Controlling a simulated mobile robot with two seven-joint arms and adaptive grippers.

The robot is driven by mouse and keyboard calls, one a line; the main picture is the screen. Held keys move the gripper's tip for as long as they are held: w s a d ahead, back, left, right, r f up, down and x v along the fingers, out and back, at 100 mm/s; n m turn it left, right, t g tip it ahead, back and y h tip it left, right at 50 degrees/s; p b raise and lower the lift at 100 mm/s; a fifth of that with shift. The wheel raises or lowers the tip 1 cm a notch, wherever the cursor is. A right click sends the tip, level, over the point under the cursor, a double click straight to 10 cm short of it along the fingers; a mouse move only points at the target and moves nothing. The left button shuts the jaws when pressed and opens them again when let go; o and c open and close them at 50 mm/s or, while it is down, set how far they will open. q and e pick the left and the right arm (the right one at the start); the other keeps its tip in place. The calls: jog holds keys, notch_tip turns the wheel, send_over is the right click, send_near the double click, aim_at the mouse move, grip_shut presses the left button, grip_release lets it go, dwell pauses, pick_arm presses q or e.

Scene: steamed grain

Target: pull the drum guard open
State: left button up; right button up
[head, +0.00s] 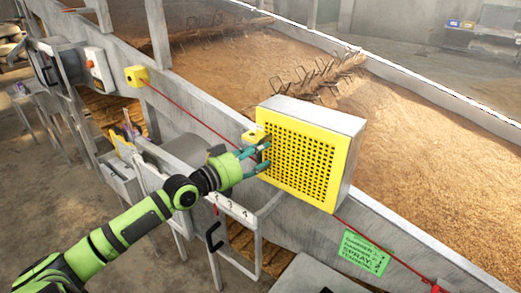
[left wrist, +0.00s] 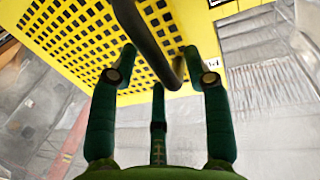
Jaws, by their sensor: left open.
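The drum guard (head: 300,160) is a yellow perforated panel on the front of a grey box on the trough wall. In the head view it sits flush against the box. It fills the upper left of the left wrist view (left wrist: 75,45). A dark bar handle (left wrist: 143,35) stands off the guard there and runs down between my fingers. My left gripper (head: 264,155) is at the guard's left edge; its green fingers are open around the bar in the left wrist view (left wrist: 158,62). Contact with the bar cannot be told. My right gripper is out of view.
A long trough of grain (head: 420,160) lies behind the wall. A red cord (head: 195,115) runs along the wall from a yellow box (head: 136,76). A green sign (head: 364,252) hangs at lower right. A white railing (head: 235,210) stands below my gripper.

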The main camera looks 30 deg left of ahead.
pick_arm(q)
jog(key=shift+w+d, duration=0.15)
jog(key=shift+w, duration=0.35)
grip_shut()
